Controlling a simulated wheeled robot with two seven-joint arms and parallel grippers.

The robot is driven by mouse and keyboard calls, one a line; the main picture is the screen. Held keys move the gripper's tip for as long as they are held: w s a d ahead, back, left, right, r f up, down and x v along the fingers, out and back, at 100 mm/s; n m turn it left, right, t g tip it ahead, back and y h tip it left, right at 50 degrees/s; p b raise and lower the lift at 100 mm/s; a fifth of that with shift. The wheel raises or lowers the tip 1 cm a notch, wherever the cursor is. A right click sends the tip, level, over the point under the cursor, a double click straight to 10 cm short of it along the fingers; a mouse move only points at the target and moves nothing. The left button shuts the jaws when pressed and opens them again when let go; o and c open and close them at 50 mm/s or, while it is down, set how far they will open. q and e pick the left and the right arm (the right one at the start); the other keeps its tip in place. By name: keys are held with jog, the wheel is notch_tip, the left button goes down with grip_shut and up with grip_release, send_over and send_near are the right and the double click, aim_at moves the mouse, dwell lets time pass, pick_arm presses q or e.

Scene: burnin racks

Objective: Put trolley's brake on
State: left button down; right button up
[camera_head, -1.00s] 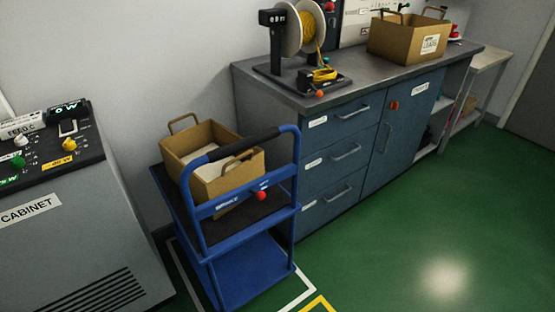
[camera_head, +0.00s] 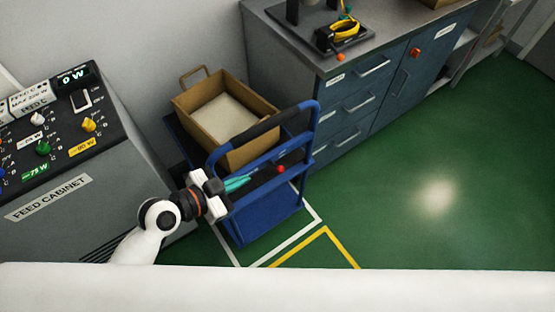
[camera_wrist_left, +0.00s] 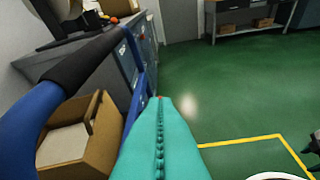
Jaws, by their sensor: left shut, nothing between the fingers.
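The blue trolley (camera_head: 262,222) stands beside the bench, with a dark grip on its handle (camera_head: 262,126). A red knob (camera_head: 281,169) sits on the crossbar below the handle, on the side facing me. My left gripper (camera_head: 240,184) has teal fingers, shut and empty, close to the crossbar and left of the red knob. In the left wrist view the shut fingers (camera_wrist_left: 160,145) point forward, with a bit of red (camera_wrist_left: 160,97) just past their tips. The handle (camera_wrist_left: 85,60) runs along the left there. I cannot tell whether the fingers touch anything.
An open cardboard box (camera_head: 226,116) sits on the trolley. The feed cabinet (camera_head: 75,180) with knobs stands at the left. Blue drawers (camera_head: 350,108) stand behind the trolley. White and yellow lines (camera_head: 330,240) mark the floor; green floor at the right is clear.

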aim_at(276, 166)
pick_arm(q)
jog(key=shift+s, duration=0.1)
jog(key=a+f+p+x, duration=0.1)
jog(key=f+p+x, duration=0.1)
jog(key=x, duration=1.1)
jog(key=shift+a+f, duration=0.25)
jog(key=shift+s, duration=0.15)
jog(key=shift+s+d+f+m+b, duration=0.15)
jog(key=shift+f+m+b, duration=0.15)
jog(key=shift+b, duration=0.25)
